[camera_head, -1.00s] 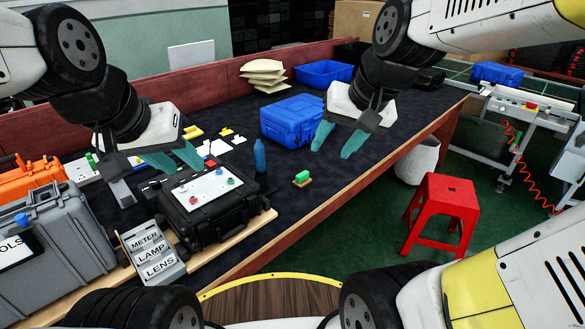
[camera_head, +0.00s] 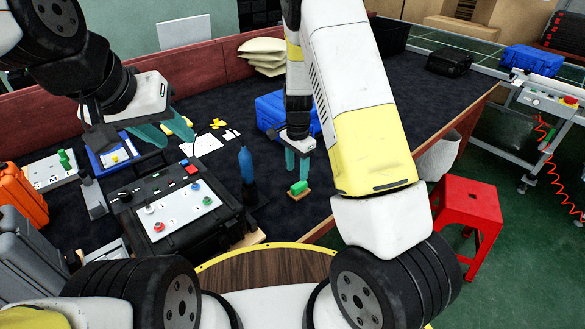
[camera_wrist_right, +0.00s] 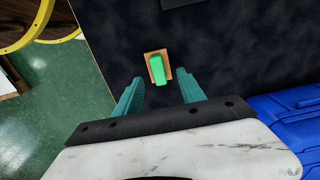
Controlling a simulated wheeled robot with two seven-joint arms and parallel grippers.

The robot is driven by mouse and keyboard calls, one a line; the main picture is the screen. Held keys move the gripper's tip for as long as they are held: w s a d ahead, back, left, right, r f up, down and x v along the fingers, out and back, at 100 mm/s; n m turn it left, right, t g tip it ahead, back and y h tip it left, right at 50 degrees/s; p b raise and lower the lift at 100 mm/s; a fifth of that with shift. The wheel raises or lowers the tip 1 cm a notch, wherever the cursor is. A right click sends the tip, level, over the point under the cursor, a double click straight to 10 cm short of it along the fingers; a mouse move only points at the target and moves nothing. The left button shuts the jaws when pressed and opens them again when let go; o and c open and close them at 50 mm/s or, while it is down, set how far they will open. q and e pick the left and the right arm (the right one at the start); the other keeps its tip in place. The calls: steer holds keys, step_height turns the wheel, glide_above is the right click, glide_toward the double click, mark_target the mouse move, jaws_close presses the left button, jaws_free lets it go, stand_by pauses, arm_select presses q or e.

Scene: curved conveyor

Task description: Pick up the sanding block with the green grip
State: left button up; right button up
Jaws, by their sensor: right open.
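The sanding block with the green grip (camera_head: 299,189) lies on the dark bench top near its front edge. It also shows in the right wrist view (camera_wrist_right: 157,68), a tan base with a green grip on top, just past the fingertips and lined up with the gap between them. My right gripper (camera_head: 298,178) points down close above the block, open and empty. Its two teal fingers also show in the right wrist view (camera_wrist_right: 161,83), apart. My left gripper (camera_head: 168,138) hangs over the bench at the left, its teal fingers spread, away from the block.
A blue bottle (camera_head: 246,165) and a black case with a white panel (camera_head: 183,208) stand left of the block. A blue case (camera_head: 269,108) sits behind my right gripper. A red stool (camera_head: 468,205) stands off the bench. Bare bench top surrounds the block.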

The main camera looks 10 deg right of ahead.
mark_target(299, 184)
steer(key=f, duration=0.7)
steer(key=shift+d+f, duration=0.3)
steer(key=shift+d, duration=0.1)
jaws_close()
